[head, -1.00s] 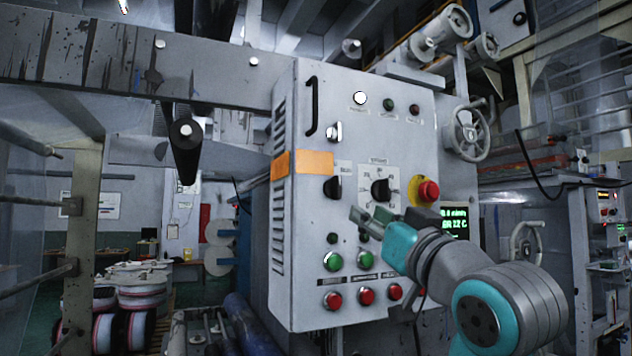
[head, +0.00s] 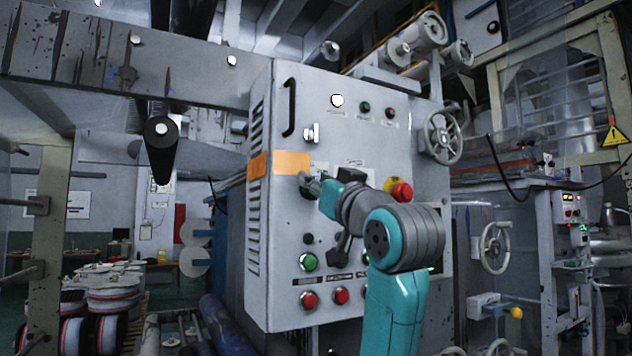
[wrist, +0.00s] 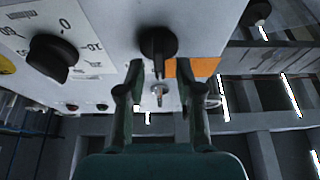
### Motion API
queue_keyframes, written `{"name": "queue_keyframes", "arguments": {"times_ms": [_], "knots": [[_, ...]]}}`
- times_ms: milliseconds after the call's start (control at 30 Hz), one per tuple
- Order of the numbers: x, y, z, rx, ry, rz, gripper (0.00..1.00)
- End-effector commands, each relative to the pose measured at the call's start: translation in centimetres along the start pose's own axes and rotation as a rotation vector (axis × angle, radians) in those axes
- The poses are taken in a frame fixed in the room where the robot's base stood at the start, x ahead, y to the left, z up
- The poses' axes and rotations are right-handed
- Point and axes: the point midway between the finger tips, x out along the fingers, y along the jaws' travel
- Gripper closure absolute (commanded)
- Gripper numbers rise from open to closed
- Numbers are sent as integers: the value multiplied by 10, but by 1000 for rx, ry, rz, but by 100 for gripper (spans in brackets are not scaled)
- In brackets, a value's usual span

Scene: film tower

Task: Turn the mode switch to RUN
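The grey control cabinet (head: 375,130) carries a black rotary knob, which I take as the mode switch (wrist: 158,42). Its label is not legible. In the wrist view, which is turned about upside down, the knob's ridge points down the picture. In the head view my gripper mostly covers the knob. My gripper (wrist: 162,68) is open, with one finger to each side of the knob's ridge in the picture and a gap on both sides. Contact cannot be seen. In the head view my gripper (head: 315,183) is at the cabinet face.
A numbered black dial (wrist: 53,58) sits beside the knob. A key switch (head: 311,133) and an orange sticker (head: 291,163) are close by. A red emergency button (head: 402,191) is right of my wrist. Green (head: 309,262) and red (head: 309,300) buttons are lower.

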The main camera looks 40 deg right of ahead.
Motion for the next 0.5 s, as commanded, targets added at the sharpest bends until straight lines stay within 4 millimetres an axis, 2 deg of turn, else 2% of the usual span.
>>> {"name": "queue_keyframes", "arguments": {"times_ms": [367,400,500], "knots": [[7,0,0,0,0,0,65],[7,0,0,0,0,0,67],[7,0,0,0,0,0,92]]}}
